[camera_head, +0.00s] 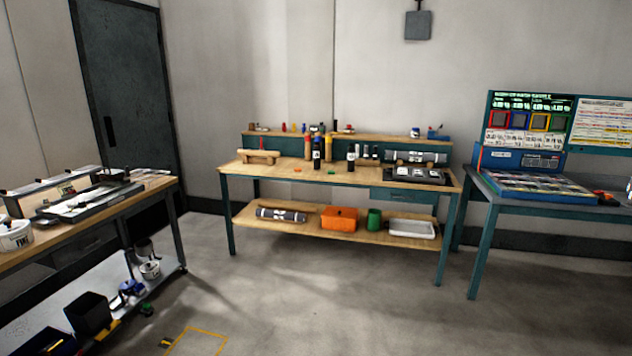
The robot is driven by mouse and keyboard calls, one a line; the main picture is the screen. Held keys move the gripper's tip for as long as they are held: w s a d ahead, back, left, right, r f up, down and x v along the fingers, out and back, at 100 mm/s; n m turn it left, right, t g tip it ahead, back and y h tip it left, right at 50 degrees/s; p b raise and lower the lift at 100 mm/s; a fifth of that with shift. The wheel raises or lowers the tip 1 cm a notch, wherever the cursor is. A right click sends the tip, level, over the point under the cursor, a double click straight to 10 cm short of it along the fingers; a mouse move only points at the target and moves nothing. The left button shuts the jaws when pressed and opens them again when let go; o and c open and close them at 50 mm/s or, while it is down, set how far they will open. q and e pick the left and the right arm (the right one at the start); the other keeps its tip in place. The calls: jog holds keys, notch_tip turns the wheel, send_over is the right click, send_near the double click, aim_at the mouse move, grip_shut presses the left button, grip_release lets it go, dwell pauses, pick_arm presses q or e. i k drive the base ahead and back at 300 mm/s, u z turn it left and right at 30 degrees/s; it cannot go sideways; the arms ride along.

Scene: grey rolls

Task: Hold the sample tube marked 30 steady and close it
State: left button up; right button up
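Several tubes stand upright on the wooden workbench (270,175) across the room. A dark tube with a white label (316,156) stands near the middle, and another dark one (351,158) stands right of it. Two orange-yellow tubes (328,147) stand close by. Small flat discs, one orange-red (297,170) and one green (331,172), lie on the bench top; they may be caps. The markings are too small to read, so I cannot tell which tube bears 30 or whether it is open. Neither of my grippers shows in this view.
A cluttered side bench (90,222) stands at the left, with a black bin (90,313) on its low shelf. A teal-legged table (480,195) with panels stands at the right. The grey floor (320,300) before the workbench is clear.

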aim_at(317, 145)
jog(key=z, duration=0.4)
jog(key=i, duration=1.65)
jog(key=z, duration=0.25)
jog(key=i, duration=2.25)
jog(key=u, duration=0.55)
jog(key=i, duration=0.85)
jog(key=u, duration=0.2)
